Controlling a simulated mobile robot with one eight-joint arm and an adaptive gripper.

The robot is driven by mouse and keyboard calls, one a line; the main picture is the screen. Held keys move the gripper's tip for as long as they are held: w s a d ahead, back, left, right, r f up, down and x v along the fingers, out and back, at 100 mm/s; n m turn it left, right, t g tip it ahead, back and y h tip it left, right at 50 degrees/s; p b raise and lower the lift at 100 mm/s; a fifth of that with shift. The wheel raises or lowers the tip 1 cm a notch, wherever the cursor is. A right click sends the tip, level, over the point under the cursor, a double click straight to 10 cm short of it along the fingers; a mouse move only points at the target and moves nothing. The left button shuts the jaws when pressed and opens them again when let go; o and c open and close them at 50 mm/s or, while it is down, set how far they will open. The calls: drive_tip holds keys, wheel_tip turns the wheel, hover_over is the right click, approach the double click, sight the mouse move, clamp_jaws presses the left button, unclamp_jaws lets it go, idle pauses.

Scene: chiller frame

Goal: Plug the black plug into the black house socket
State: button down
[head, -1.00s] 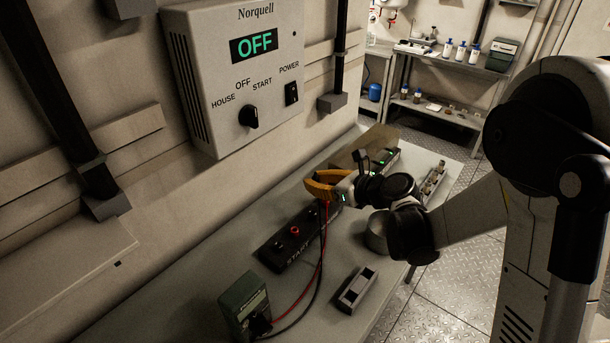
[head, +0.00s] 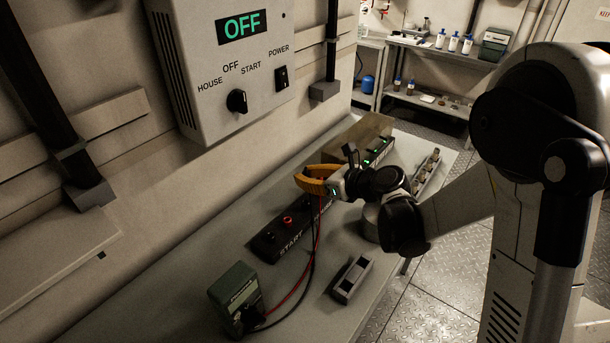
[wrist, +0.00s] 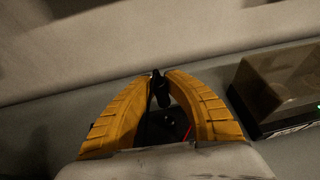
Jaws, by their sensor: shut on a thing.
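My gripper (head: 308,184), with orange fingers, is over the START socket strip (head: 268,248). In the wrist view its fingertips (wrist: 161,78) are shut on the black plug (wrist: 161,90), which points down between them. A black cable (head: 313,250) hangs below the gripper in the head view. A red plug (head: 287,221) sits in the START strip, left of and below the gripper. Farther back a second dark strip with green lights (head: 378,151) stands partly under a translucent brown cover; its label is not readable. I cannot make out the black house socket.
The wall box (head: 225,65) reads OFF, with a knob (head: 237,101) and a power switch (head: 281,77). A green meter (head: 236,297), its leads and a grey two-slot block (head: 352,279) are on the bench. A tray (head: 427,172) stands right of the cover.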

drive_tip(key=shift+f+b, duration=1.05)
drive_tip(key=shift+f, duration=0.5)
drive_tip(key=shift+f+b, duration=1.45)
drive_tip(key=shift+b, duration=0.3)
idle(0.5)
drive_tip(key=c, duration=1.3)
unclamp_jaws()
drive_tip(key=shift+c, duration=0.2)
drive_tip(key=v, duration=1.2)
